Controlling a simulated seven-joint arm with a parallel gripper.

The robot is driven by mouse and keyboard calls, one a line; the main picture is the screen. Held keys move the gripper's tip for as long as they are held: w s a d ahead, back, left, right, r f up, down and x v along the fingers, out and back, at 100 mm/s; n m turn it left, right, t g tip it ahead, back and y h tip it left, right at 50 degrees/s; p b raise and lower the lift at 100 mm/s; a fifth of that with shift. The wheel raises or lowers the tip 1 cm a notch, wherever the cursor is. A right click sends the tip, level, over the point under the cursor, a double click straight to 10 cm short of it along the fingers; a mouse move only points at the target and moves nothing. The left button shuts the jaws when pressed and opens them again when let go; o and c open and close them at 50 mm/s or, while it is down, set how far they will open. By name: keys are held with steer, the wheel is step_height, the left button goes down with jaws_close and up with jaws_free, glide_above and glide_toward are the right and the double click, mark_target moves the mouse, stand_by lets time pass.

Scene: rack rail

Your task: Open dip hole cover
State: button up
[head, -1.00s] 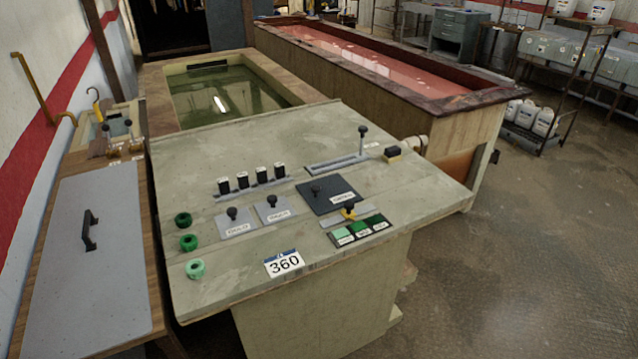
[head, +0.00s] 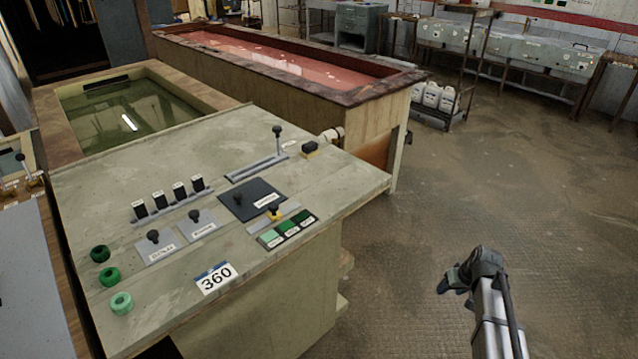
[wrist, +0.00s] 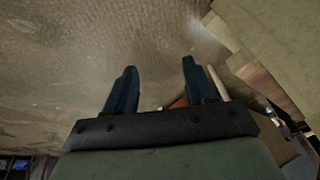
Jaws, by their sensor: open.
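No label in view lets me tell which part is the dip hole cover. A dark square plate (head: 253,199) with a black knob and a small white label lies flat on the grey console (head: 110,190). A flat light-grey panel (head: 35,285) lies on the wooden bench at the left edge, partly cut off by the picture. My gripper (head: 454,284) is over the floor right of the console, apart from it, touching nothing. In the wrist view its two dark fingers (wrist: 159,70) are spread and empty.
The console top carries black levers, green buttons (head: 122,303), a slotted lever (head: 277,140) and a sign reading 360 (head: 216,278). A green-liquid tank (head: 45,110) and a red-liquid tank (head: 370,98) stand behind. White jugs (head: 432,95) stand beyond. The floor (head: 560,200) at right is clear.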

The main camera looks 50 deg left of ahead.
steer(key=w+a+r+n+t+y, duration=0.1)
steer(key=w+a+r+n+y, duration=0.15)
steer(key=a+r, duration=1.4)
steer(key=s+a+r+n, duration=0.1)
steer(key=s+a+r, duration=0.1)
steer(key=a+r, duration=0.2)
steer(key=s+a+r+n+y, duration=0.1)
steer(key=s+a+r+n, duration=0.1)
steer(key=a+r, duration=0.3)
steer(key=s+a+r+n, duration=0.1)
steer(key=s+a+r, duration=0.1)
steer(key=a+r, duration=0.3)
step_height(320, 180, up, 4)
steer(key=shift+s+a+f+n+y, duration=0.15)
steer(key=shift+n+y, duration=0.1)
steer(key=s+a+r+n+g, duration=0.2)
steer(key=s+a+r+n, duration=0.1)
steer(key=s+a, duration=0.4)
steer(key=n+g+h, duration=0.4)
steer(key=n, duration=0.4)
glide_toward(238, 194)
steer(key=x, duration=0.8)
steer(key=shift+f, duration=0.15)
jaws_close()
